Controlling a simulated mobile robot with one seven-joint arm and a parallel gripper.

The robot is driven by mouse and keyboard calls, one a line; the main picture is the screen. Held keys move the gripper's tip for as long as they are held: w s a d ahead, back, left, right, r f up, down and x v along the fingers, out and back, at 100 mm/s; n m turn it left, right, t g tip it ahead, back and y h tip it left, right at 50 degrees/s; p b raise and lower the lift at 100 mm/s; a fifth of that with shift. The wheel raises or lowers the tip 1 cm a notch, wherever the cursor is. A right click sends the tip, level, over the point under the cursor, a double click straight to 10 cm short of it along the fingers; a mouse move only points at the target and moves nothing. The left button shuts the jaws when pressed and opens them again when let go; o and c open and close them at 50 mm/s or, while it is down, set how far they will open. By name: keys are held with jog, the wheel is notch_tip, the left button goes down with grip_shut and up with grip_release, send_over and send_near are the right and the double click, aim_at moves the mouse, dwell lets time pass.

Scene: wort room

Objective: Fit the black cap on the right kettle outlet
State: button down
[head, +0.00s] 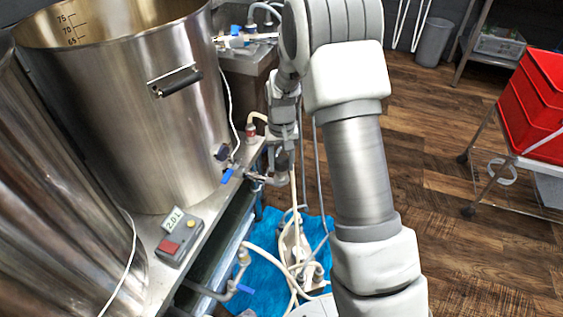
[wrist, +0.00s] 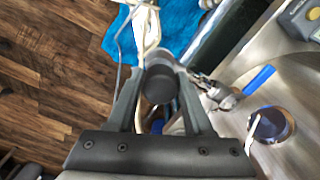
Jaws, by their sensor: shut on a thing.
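The right kettle (head: 130,110) is a large steel vessel with a black side handle. Its outlet (head: 262,179) is a metal pipe with a blue valve lever (head: 227,175), low on the kettle's right side. My gripper (head: 284,166) is at the free end of this outlet. In the wrist view, the fingers of my gripper (wrist: 159,98) are closed on the black cap (wrist: 158,86). A grey metal rim shows just behind the cap, and the outlet's valve (wrist: 220,94) is right beside it. I cannot tell whether the cap is seated on the outlet.
The left kettle (head: 60,190) stands close by, with a blue-levered outlet (head: 236,278) lower in view. A control box (head: 178,237) sits on the bench edge. Hoses and a pump (head: 293,250) lie on a blue mat (head: 262,280). Red crates (head: 530,105) stand right; open wooden floor lies between.

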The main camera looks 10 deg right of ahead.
jog(key=shift+f+b, duration=0.6)
jog(key=shift+f, duration=0.5)
jog(key=shift+c, duration=1.1)
grip_release()
notch_tip(320, 180, up, 18)
jog(key=p, duration=0.5)
jog(key=shift+f, duration=0.25)
jog(key=s+r+n+t, duration=0.1)
jog(key=s+r+t, duration=0.1)
jog(key=s+r, duration=0.65)
jog(key=s+r+t, duration=0.2)
jog(key=s+r, duration=0.4)
jog(key=s, duration=0.5)
jog(key=s+t, duration=0.2)
jog(key=s, duration=0.6)
notch_tip(320, 180, up, 17)
jog(key=p, duration=1.8)
jog(key=shift+n, duration=0.3)
